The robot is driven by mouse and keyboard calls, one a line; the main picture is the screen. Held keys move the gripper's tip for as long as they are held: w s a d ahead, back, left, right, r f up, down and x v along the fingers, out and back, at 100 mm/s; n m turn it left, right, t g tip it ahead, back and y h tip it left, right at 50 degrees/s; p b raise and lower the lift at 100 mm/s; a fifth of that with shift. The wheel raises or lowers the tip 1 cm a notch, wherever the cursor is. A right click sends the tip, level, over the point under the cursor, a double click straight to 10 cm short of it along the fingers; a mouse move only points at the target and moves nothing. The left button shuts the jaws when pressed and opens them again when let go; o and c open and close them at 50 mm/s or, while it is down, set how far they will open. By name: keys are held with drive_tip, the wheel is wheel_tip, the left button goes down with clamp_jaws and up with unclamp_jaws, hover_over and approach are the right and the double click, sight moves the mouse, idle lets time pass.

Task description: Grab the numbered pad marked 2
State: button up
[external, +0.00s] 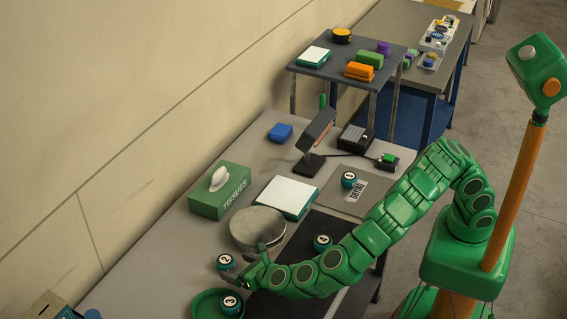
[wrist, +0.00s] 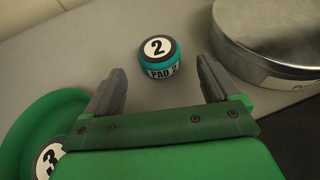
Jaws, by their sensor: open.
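The pad marked 2 (wrist: 160,64) is a small round teal pad with a white number disc. In the wrist view it stands on the table just beyond my gripper (wrist: 157,85), roughly centred between the two grey fingers. The fingers are spread with nothing between them. In the external view the pad marked 2 (external: 224,261) is at the left of my gripper (external: 241,271), near the front of the grey table. The external view does not clearly show the gap between fingers and pad.
A green dish (external: 199,303) holding the pad marked 3 (external: 231,304) is close by. A round metal tin (external: 257,229) stands on the other side. The pad marked 4 (external: 322,242) is on a dark mat. A green tissue box (external: 219,191) stands farther back.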

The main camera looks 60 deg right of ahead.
sight(234, 261)
drive_tip(key=shift+x, duration=1.95)
drive_tip(key=c, duration=1.1)
drive_tip(key=shift+r, duration=0.1)
drive_tip(key=shift+c, duration=0.2)
